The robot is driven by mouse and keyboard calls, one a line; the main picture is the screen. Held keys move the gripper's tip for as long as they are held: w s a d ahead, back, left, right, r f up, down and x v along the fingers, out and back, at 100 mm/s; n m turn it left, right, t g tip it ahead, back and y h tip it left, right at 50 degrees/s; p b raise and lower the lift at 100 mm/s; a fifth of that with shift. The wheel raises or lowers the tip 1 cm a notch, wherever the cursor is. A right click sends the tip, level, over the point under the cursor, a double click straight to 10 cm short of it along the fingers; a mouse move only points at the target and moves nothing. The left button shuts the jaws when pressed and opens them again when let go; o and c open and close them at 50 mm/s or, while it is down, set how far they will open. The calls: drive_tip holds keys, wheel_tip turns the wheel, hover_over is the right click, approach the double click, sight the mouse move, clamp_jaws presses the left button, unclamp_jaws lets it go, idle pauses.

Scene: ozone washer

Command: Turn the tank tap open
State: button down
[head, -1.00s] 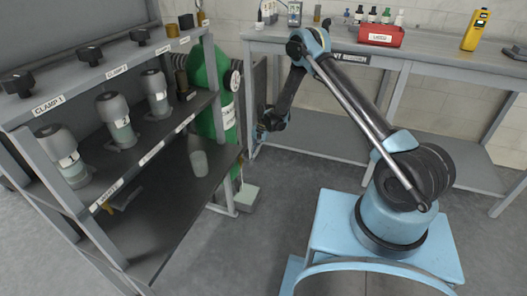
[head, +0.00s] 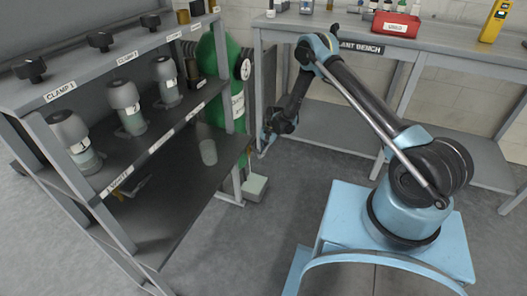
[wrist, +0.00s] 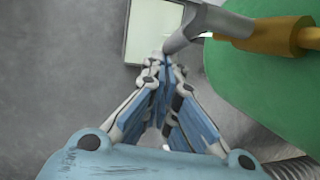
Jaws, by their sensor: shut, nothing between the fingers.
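The green tank (head: 212,62) stands between the shelf rack and the bench in the head view, and its side (wrist: 265,85) fills the right of the wrist view. In the wrist view the tap shows as a brass body (wrist: 270,38) with a bent grey lever (wrist: 200,25). The lever's lower end lies right at my fingertips. My gripper (wrist: 167,62) is shut and empty, and I cannot tell whether it touches the lever. In the head view my gripper (head: 264,148) is low, just right of the tank; the tap is too small to make out there.
A pale box (head: 255,187) stands on the floor below the tank, also in the wrist view (wrist: 152,30). The shelf rack (head: 200,205) with several grey-topped jars is at left. The bench (head: 440,52) bears a red box (head: 388,24). Floor in front is clear.

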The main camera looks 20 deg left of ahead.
drive_tip(key=shift+s+f+g, duration=0.7)
drive_tip(key=shift+s+f, duration=0.1)
drive_tip(key=shift+s, duration=0.1)
